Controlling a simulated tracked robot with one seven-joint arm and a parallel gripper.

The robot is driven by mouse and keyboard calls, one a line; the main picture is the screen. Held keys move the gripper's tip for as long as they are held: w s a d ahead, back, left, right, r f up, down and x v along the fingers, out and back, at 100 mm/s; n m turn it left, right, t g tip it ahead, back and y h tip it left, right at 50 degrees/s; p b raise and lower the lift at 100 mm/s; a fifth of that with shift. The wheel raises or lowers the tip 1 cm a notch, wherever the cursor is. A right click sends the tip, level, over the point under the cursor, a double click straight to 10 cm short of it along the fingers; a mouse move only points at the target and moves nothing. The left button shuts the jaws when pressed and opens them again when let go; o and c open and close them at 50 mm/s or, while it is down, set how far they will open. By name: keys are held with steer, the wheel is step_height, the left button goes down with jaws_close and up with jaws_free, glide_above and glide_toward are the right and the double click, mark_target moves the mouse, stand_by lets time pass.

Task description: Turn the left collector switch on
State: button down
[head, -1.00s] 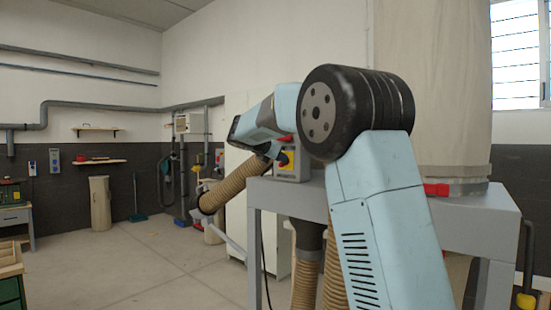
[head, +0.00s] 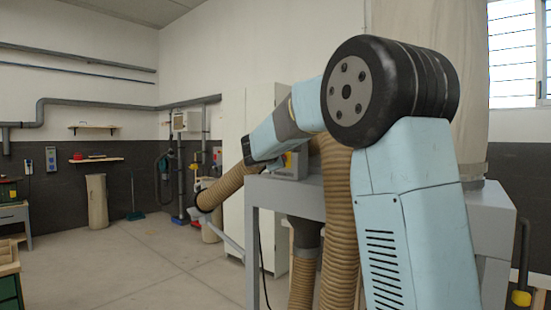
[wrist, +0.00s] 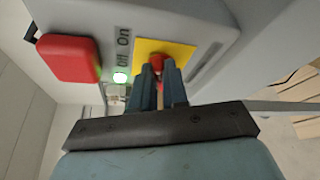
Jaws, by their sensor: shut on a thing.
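The collector switch is a red knob (wrist: 156,62) on a yellow plate (wrist: 181,52), on a grey control box. In the wrist view, my gripper (wrist: 159,76) has its two blue-grey fingers closed on the red knob, one on each side. The words "Off" and "On" are printed beside the plate, and a small lamp (wrist: 120,77) there glows pale green. In the head view the grey control box (head: 292,168) sits on the collector's grey stand; my arm hides most of the switch and my fingers cannot be made out.
A large red button (wrist: 68,58) stands out from the same box, left of the switch. The grey stand (head: 270,187) and ribbed hoses (head: 306,270) are close to my arm. The floor (head: 140,265) to the left is open.

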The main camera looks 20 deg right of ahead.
steer(key=shift+s+d+f+m+t+h, duration=0.15)
steer(key=shift+d+f+m+t, duration=0.15)
steer(key=shift+m, duration=0.75)
steer(key=shift+w+d+f+m+t+h, duration=0.15)
steer(key=shift+m+t, duration=0.25)
steer(key=shift+m, duration=0.65)
steer(key=shift+s+f, duration=0.1)
steer(key=c, duration=1.1)
jaws_free()
steer(key=shift+c, duration=0.2)
steer(key=shift+a, duration=0.1)
steer(key=shift+a, duration=0.1)
